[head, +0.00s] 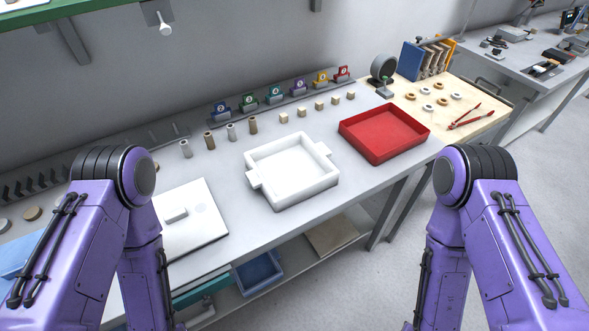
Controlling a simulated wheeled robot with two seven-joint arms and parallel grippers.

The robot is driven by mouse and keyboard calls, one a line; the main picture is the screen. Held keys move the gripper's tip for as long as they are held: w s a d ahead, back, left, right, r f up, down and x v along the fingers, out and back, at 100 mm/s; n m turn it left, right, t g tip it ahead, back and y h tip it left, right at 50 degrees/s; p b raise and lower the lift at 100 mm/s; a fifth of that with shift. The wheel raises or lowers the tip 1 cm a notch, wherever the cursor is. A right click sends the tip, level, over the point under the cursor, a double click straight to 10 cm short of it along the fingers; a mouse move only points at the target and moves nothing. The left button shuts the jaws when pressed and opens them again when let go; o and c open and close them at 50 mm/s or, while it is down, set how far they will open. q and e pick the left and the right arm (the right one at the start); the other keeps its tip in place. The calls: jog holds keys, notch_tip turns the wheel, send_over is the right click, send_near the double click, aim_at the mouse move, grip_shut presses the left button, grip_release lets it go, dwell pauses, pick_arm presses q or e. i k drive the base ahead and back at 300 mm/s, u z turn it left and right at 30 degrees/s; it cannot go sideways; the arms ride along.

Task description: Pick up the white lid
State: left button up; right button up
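The white lid (203,222) is a flat square plate with a small block handle (176,214) on top. It lies on the grey table at the left, and its left part is hidden behind my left arm. A white square box (291,173) with side handles stands open to the right of the lid. My purple left and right arms reach down at the two sides of the head view. Both grippers are below the picture edge, out of view.
A red tray (384,133) sits right of the white box. Small cylinders (231,131) and cubes (302,110) stand in a row behind. Colored numbered holders (275,94) line the wall. A blue bin (257,273) is on the shelf below the table's front edge.

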aim_at(177, 218)
jog(key=u, duration=1.25)
jog(key=k, duration=0.35)
jog(key=u, duration=0.25)
